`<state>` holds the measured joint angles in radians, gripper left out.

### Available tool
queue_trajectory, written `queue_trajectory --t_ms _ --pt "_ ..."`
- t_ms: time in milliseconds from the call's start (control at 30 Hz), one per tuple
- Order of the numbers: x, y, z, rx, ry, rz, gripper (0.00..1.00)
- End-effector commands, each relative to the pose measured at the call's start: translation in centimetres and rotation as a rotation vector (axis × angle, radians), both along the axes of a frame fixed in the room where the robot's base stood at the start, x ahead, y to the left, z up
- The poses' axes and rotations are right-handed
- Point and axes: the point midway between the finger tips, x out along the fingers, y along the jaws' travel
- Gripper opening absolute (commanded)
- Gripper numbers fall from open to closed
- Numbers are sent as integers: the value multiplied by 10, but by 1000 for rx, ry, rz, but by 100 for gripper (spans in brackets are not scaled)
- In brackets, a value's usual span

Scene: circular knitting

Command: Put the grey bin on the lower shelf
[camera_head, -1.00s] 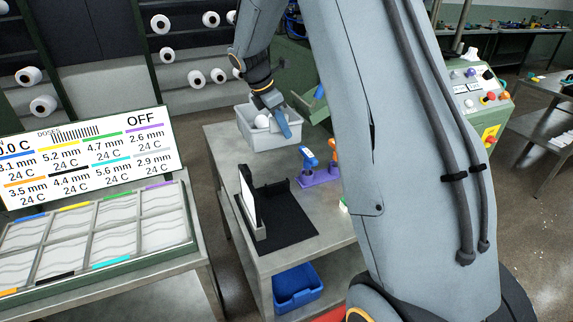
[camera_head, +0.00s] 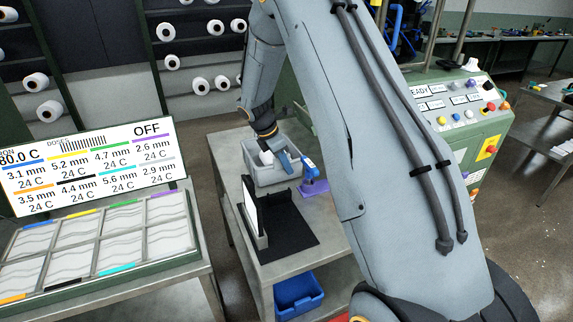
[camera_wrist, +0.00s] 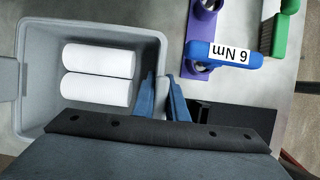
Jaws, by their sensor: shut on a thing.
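The grey bin (camera_head: 262,178) is in the head view over the far part of the metal table. In the wrist view the bin (camera_wrist: 32,110) holds two white rolls (camera_wrist: 98,75) lying side by side. My gripper (camera_head: 285,163) is at the bin's near right wall. In the wrist view its blue fingers (camera_wrist: 163,98) are shut on that wall's rim. I cannot tell whether the bin touches the table top. The lower shelf (camera_head: 262,285) shows under the table top at its near end, with a blue bin (camera_head: 298,294) on it.
A black mat with an upright panel (camera_head: 252,212) stands close in front of the bin. A purple holder (camera_head: 313,187) with a blue tool marked 6 Nm (camera_wrist: 225,54) is beside it. A green-handled brush (camera_wrist: 282,35) lies nearby. A sample stand (camera_head: 95,240) is at the left.

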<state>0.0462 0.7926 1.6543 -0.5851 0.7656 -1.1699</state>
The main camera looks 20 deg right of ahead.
Motion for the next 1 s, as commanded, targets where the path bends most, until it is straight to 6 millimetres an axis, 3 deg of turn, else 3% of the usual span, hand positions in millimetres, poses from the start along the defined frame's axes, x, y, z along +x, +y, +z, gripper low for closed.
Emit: queue_trajectory --t_ms 233,267,367,767,1000 --pt "1 0 -2 0 -1 -1 0" --pt "0 0 -2 0 0 0 17" --pt "0 0 -2 0 0 0 31" --pt "1 2 5 0 -2 1 31" --pt "2 19 44 0 -6 2 31"
